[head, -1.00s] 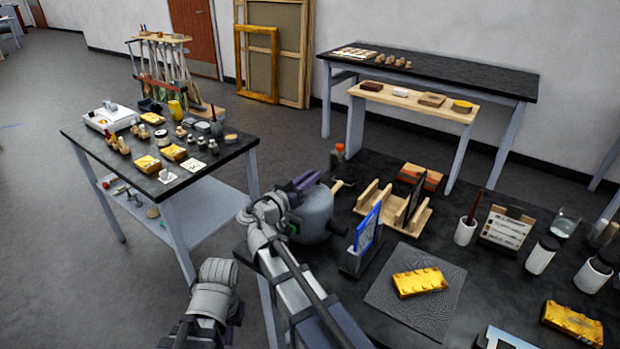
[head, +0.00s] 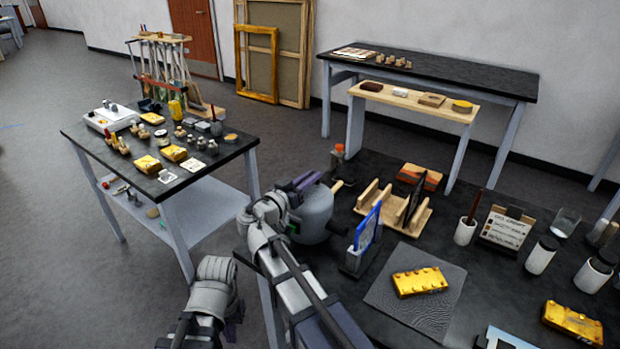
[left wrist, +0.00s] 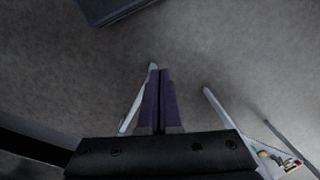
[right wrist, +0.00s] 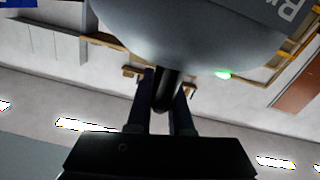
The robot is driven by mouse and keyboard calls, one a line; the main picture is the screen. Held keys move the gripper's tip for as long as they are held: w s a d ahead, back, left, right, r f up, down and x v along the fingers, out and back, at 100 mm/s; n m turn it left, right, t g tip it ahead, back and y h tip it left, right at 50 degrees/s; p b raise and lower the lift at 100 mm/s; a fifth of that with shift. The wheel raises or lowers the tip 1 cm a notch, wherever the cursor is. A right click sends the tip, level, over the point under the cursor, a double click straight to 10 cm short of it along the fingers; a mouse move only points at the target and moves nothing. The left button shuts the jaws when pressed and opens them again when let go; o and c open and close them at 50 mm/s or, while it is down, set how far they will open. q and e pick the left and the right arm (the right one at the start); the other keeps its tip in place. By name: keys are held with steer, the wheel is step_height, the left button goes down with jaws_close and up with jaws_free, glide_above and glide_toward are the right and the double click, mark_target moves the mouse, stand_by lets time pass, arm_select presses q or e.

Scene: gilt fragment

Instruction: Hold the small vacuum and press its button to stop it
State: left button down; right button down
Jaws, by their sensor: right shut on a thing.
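The small vacuum (head: 316,212), a rounded grey body with a dark stub, is held up at the near left corner of the dark workbench. My right gripper (right wrist: 162,90) is shut on its black handle, and the grey body (right wrist: 190,30) fills the top of the right wrist view. A small green light (right wrist: 222,74) glows on the vacuum. It also shows as a green spot in the head view. My left gripper (left wrist: 159,78) is shut and empty, with its purple fingers together above the bare floor. It is low and left of the vacuum, apart from it. The button cannot be made out.
The workbench (head: 455,250) carries a blue-framed item (head: 367,228), a wooden rack (head: 425,218), a gilt piece (head: 420,282) on a grey mat, and jars. A dark side table (head: 225,157) with several small items stands left. Floor is open between them.

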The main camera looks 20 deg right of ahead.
arm_select(q)
steer(key=shift+w+d+r+n+t+h, duration=0.15)
steer(key=shift+w+d+r+n+h, duration=0.75)
steer(key=shift+w+d+r+h, duration=1.55)
steer(key=shift+w+d+r+n+t+h, duration=0.2)
steer(key=shift+w+d+r+n+h, duration=1.05)
steer(key=shift+w+d, duration=2.3)
steer(key=shift+w+d+r+n+t+h, duration=0.15)
steer(key=shift+w+d+r+n+h, duration=0.4)
steer(key=shift+w+d+r+h, duration=1.65)
steer(key=w, duration=0.1)
steer(key=w+f, duration=0.1)
steer(key=w, duration=0.1)
steer(key=shift+d+f, duration=0.25)
steer(key=shift+f, duration=0.1)
